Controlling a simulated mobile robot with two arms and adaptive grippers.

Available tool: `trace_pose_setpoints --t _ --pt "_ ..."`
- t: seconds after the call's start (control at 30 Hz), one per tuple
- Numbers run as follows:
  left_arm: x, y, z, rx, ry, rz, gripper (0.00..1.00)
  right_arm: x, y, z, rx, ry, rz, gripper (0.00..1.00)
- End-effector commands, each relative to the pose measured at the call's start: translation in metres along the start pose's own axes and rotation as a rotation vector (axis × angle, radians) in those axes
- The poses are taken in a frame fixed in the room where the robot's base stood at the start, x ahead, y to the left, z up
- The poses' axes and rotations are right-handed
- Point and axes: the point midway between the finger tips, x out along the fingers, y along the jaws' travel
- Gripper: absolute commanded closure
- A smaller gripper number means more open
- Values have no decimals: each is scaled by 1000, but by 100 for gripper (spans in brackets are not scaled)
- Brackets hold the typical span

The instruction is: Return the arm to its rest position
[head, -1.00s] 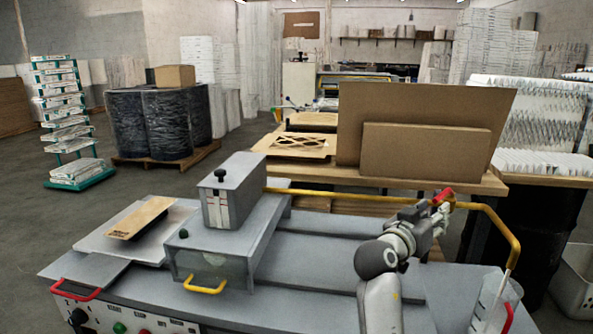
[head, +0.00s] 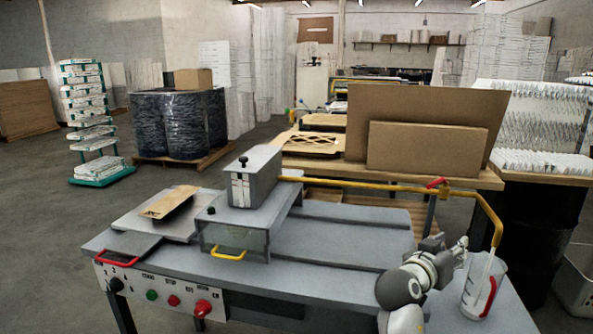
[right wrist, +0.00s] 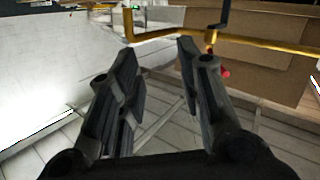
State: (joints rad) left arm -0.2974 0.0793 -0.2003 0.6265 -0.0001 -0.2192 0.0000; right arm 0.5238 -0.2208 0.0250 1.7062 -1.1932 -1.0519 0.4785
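My right arm (head: 405,285) comes up from the bottom right of the head view, bent over the right end of the grey machine table. The red lever (head: 436,183) on the yellow bar (head: 370,188) is above and apart from the gripper. My left gripper is not in view.
The clear jug (head: 478,290) stands at the table's right end. The grey machine table (head: 330,240) carries a metal box (head: 253,178) and a brown board (head: 168,202). Cardboard sheets (head: 425,125) stand on a bench behind. The floor at left is open.

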Motion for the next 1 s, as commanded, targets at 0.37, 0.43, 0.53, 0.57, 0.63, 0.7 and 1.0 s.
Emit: trace_pose_setpoints --t 0.37,0.43,0.53,0.57,0.63,0.7,1.0 --pt "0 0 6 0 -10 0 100 -24 21 121 -83 -214 -114 66" --pt "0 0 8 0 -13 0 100 -37 27 155 -114 -280 -160 66" --pt "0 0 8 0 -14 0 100 -64 38 204 -165 -379 -241 66" --pt "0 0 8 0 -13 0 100 -73 42 217 -181 -409 -267 66" --pt "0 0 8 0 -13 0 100 -96 50 247 -221 -477 -333 66" --pt "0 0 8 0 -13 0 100 -122 59 274 -263 -546 -403 66" --pt "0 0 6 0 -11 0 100 -232 96 346 -417 -782 -693 66"
